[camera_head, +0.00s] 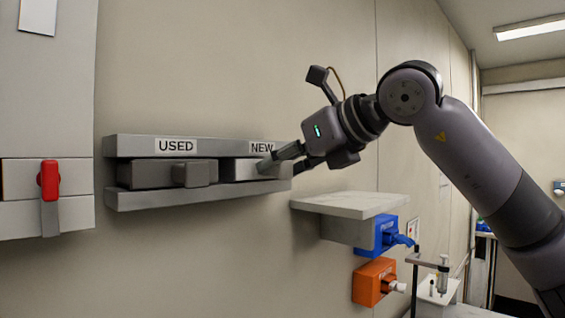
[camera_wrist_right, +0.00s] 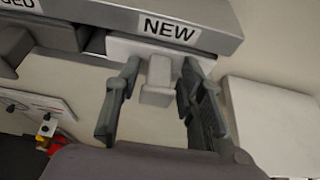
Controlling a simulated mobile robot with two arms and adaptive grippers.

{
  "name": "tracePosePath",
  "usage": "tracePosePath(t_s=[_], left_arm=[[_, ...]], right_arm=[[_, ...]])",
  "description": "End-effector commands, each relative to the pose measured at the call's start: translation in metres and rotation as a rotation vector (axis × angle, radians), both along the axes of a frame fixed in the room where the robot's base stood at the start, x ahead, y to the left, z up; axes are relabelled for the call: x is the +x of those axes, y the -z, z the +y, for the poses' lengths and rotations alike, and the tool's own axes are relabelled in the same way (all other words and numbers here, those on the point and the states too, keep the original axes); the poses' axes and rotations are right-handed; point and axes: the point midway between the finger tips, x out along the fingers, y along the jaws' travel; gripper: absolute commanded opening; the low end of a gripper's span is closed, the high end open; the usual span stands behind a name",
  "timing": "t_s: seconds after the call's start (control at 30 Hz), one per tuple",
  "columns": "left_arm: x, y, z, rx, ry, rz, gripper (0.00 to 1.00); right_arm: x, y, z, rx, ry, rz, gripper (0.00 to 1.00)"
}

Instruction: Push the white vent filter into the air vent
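The white vent filter (camera_head: 240,169) sits in the slot under the NEW label of a grey wall rack (camera_head: 150,146). In the right wrist view the filter (camera_wrist_right: 118,47) shows a block-shaped handle (camera_wrist_right: 157,82) sticking out. My right gripper (camera_head: 284,161) is at this handle, with one finger on each side. In the wrist view the gripper (camera_wrist_right: 160,70) is open, with a visible gap between each finger and the handle. A dark grey filter (camera_head: 145,174) with its own handle sits under the USED label. I cannot make out the air vent. My left gripper is not in view.
A white cabinet (camera_head: 45,110) with a red handle (camera_head: 48,180) stands at the left. A marble-topped shelf (camera_head: 350,203) juts from the wall below my right gripper. Blue (camera_head: 378,235) and orange (camera_head: 372,282) boxes are mounted below it. The wall above the rack is clear.

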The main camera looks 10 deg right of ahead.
Motion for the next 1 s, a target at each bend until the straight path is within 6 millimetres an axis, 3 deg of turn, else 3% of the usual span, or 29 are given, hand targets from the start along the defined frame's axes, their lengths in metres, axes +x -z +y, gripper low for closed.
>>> tracePosePath(t_s=[0.5,1.0], left_arm=[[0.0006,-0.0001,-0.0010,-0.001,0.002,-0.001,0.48],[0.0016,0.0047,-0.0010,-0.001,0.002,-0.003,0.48]], right_arm=[[-0.0001,-0.0005,-0.0004,0.001,0.000,-0.001,0.00],[-0.0070,0.0002,-0.0051,0.001,0.001,-0.001,0.00]])
